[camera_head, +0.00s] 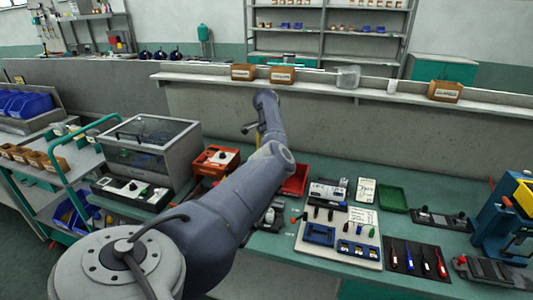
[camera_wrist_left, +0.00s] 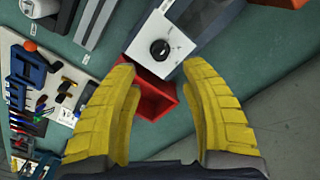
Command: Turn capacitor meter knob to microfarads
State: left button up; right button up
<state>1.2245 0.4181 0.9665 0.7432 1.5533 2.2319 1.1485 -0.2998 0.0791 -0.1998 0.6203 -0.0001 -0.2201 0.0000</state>
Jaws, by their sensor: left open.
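A meter with a white face (camera_wrist_left: 178,35) and a round black knob (camera_wrist_left: 160,49) shows in the left wrist view, just beyond my fingertips. A small pale mark shows on the knob, but the lettering around it is too small to read. My left gripper (camera_wrist_left: 159,72) is open, its two yellow fingers spread on either side below the knob in the picture, with nothing between them. In the head view my left arm reaches over the bench and appears to hide the meter. My right gripper is not in view.
A red bin (camera_wrist_left: 152,97) lies beside the meter; it also shows in the head view (camera_head: 296,180). A tool board (camera_head: 340,238) and a green tray (camera_head: 392,198) lie to the right.

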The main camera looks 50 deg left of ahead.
pick_arm(q)
notch_tip(320, 180, down, 7)
jog(key=shift+f, duration=0.15)
dwell(0.5)
